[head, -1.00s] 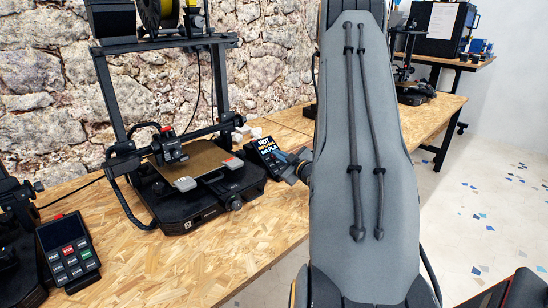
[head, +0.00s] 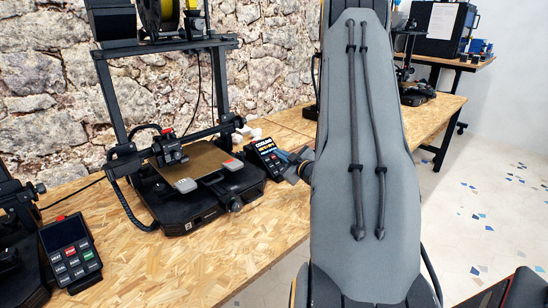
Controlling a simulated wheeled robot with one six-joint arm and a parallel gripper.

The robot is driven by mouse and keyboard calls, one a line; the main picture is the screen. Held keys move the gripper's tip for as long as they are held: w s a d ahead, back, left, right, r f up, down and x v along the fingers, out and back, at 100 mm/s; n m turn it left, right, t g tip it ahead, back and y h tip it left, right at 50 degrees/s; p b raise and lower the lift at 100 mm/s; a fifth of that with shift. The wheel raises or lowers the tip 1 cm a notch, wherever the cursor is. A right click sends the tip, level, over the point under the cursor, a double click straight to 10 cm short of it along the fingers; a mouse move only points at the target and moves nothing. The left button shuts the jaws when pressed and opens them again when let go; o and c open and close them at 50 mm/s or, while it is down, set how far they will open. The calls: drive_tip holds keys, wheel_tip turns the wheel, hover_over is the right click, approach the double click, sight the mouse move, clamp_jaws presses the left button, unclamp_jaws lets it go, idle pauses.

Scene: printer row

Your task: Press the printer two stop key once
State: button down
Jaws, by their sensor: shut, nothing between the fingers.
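A black 3D printer (head: 205,192) stands in the middle of the bench, with a small dark keypad panel (head: 266,158) at its right. I cannot read a number on the printer, and the panel's keys are too small to tell apart. My gripper (head: 286,157) is shut and empty, with its tips close to the right edge of this panel. I cannot tell whether the tips touch it. My arm hides the area to the right of the gripper. A second panel (head: 70,252) stands at the left, with a dark screen, a red key and a green key.
The wooden bench (head: 190,255) is clear in front of the printers. Part of another printer (head: 12,225) shows at the left edge. A further printer (head: 415,92) stands at the far right. A stone wall (head: 265,60) rises behind.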

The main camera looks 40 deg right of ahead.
drive_tip(key=s+r+p, duration=0.1)
drive_tip(key=r, duration=0.1)
drive_tip(key=s+r+p, duration=0.2)
drive_tip(key=shift+d, duration=0.1)
idle(0.4)
idle(0.8)
